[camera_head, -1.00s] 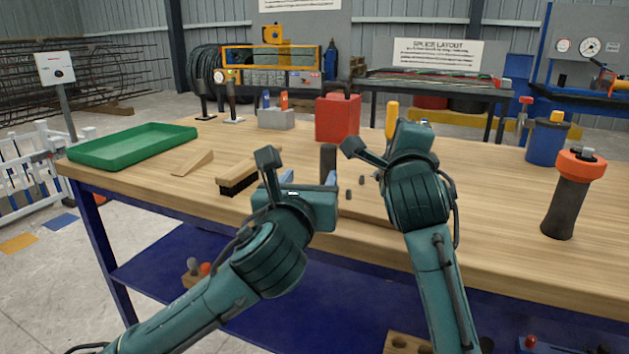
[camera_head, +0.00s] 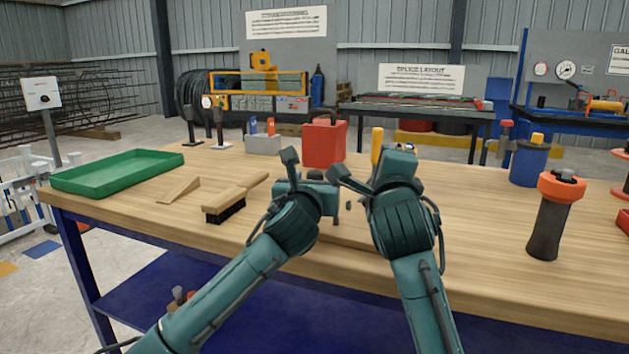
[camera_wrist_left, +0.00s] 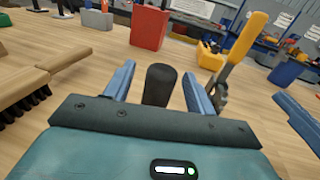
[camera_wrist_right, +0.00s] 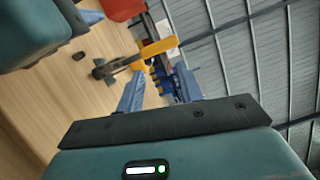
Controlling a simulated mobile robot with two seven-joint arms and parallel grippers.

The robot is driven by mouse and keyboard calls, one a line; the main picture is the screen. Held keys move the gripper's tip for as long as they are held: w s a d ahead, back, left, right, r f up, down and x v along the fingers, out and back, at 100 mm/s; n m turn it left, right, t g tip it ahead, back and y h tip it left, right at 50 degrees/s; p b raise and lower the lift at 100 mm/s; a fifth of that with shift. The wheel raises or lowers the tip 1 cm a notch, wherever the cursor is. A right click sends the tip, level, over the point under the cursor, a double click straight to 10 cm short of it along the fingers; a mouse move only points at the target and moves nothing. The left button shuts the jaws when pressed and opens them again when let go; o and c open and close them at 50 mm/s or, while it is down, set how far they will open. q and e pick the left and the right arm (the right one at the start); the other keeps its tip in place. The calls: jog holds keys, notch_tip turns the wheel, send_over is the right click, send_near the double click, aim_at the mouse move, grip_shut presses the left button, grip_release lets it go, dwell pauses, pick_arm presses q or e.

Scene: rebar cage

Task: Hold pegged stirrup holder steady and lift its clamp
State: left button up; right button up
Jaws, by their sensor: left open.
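A dark rounded upright post (camera_wrist_left: 160,85), apparently part of the stirrup holder, stands between the blue fingers of my left gripper (camera_wrist_left: 157,82). A gap shows on each side of it. My left gripper's arm hides most of the holder in the head view. The clamp's yellow handle (camera_head: 377,146) stands up beside my right gripper (camera_head: 396,158). In the left wrist view the yellow handle (camera_wrist_left: 248,38) leans right above a grey metal body. In the right wrist view my right gripper (camera_wrist_right: 158,90) is open, and the yellow handle (camera_wrist_right: 158,48) lies beyond its fingertips.
A green tray (camera_head: 75,182), a wooden wedge (camera_head: 180,190) and a brush (camera_head: 225,208) lie to the left. A red container (camera_head: 323,145) stands behind my grippers. An orange-topped dark cylinder (camera_head: 548,225) stands right. The table (camera_head: 470,240) between is clear.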

pick_arm(q)
jog(key=shift+w, duration=0.1)
